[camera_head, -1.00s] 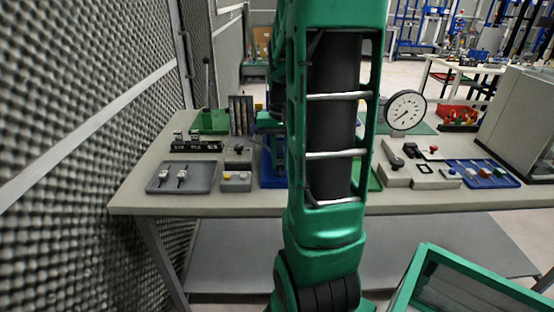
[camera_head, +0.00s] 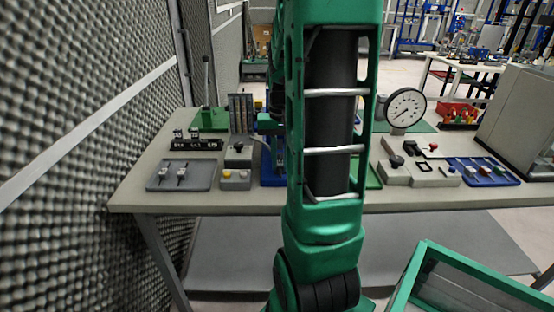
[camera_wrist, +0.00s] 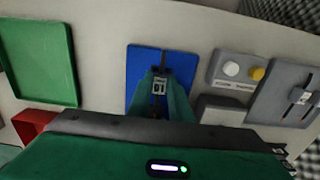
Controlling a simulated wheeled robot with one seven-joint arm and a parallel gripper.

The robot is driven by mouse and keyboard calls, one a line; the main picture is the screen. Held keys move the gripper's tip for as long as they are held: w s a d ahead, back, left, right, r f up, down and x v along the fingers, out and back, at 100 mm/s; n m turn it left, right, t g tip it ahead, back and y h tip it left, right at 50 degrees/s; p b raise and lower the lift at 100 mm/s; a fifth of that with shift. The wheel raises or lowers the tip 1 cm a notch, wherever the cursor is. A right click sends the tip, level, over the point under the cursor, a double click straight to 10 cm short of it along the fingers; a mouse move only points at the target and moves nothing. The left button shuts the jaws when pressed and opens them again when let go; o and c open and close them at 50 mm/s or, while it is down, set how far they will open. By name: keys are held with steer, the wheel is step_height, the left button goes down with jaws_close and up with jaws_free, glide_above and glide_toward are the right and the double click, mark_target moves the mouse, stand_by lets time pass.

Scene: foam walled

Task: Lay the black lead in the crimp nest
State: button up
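In the head view the blue plate (camera_head: 270,181) is partly behind my arm. I cannot make out the crimp nest itself. A grey tray (camera_head: 155,184) at the front left holds two small leads (camera_head: 182,174) with pale ends. I cannot tell which one is black. The tray also shows at the right of the wrist view (camera_wrist: 265,105).
A grey box with yellow and white buttons (camera_head: 236,180) stands between tray and blue plate. A green lever stand (camera_head: 209,118) is behind. Right of my arm are a dial gauge (camera_head: 406,107), grey fixtures (camera_head: 395,175) and a blue tray (camera_head: 487,184).

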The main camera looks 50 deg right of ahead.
steer(key=o, duration=0.4)
steer(key=shift+o, duration=0.2)
steer(key=shift+r, duration=0.1)
step_height(320, 180, up, 10)
steer(key=shift+r, duration=0.25)
steer(key=shift+w, duration=0.1)
steer(key=s+a+f+n, duration=0.1)
steer(key=s+a+f, duration=0.2)
steer(key=s+a, duration=0.3)
steer(key=s+a+f+n, duration=0.2)
steer(key=s+a+f, duration=0.1)
steer(key=s+a, duration=0.4)
steer(key=a, duration=0.3)
steer(key=shift+s+a+f+n, duration=0.2)
steer(key=shift+s+f+n, duration=0.05)
steer(key=shift+f+n, duration=0.05)
